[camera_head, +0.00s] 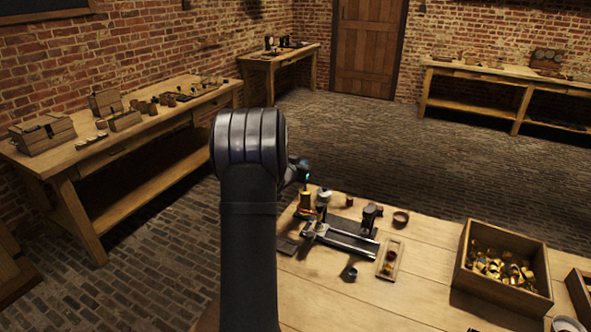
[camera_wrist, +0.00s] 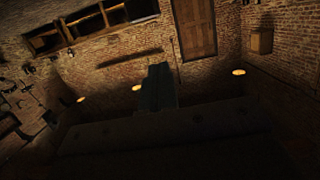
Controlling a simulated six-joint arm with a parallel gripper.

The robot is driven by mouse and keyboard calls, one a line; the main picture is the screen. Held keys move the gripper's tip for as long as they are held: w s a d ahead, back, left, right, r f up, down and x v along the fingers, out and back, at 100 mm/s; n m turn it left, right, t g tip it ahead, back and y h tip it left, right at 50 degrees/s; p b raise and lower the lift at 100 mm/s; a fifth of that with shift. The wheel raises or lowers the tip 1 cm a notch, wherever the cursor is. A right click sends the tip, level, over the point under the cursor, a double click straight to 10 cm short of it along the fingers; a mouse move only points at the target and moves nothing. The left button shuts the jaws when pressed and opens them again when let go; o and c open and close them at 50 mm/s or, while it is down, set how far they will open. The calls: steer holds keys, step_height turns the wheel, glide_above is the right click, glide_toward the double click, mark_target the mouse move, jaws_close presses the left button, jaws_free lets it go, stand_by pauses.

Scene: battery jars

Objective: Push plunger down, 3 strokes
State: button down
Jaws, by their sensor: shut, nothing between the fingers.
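On the near bench, an amber upright cylinder (camera_head: 305,201) stands at the back left, with a thin upright piece above it. A pale-topped jar (camera_head: 323,197) stands beside it. A dark metal fixture with rails (camera_head: 340,240) lies in front, with a small dark upright part (camera_head: 371,215) at its right end. I cannot tell for sure which part is the plunger. My arm hides part of the bench's left side. My wrist is above the amber cylinder; contact cannot be made out. My gripper (camera_wrist: 160,72) shows as a dark shut shape in the wrist view, holding nothing.
A small tray (camera_head: 399,245) with pieces, a dark cup (camera_head: 350,272) and a round dish (camera_head: 401,217) lie near the fixture. A wooden crate (camera_head: 463,270) of brass parts stands to the right.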

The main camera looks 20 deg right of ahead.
steer(key=shift+w+d+f, duration=0.1)
steer(key=shift+d+f, duration=0.05)
steer(key=shift+f, duration=1.9)
steer(key=shift+f, duration=1.35)
steer(key=s+a+r, duration=0.6)
steer(key=a, duration=0.1)
steer(key=shift+s+r, duration=0.35)
steer(key=shift+s, duration=0.05)
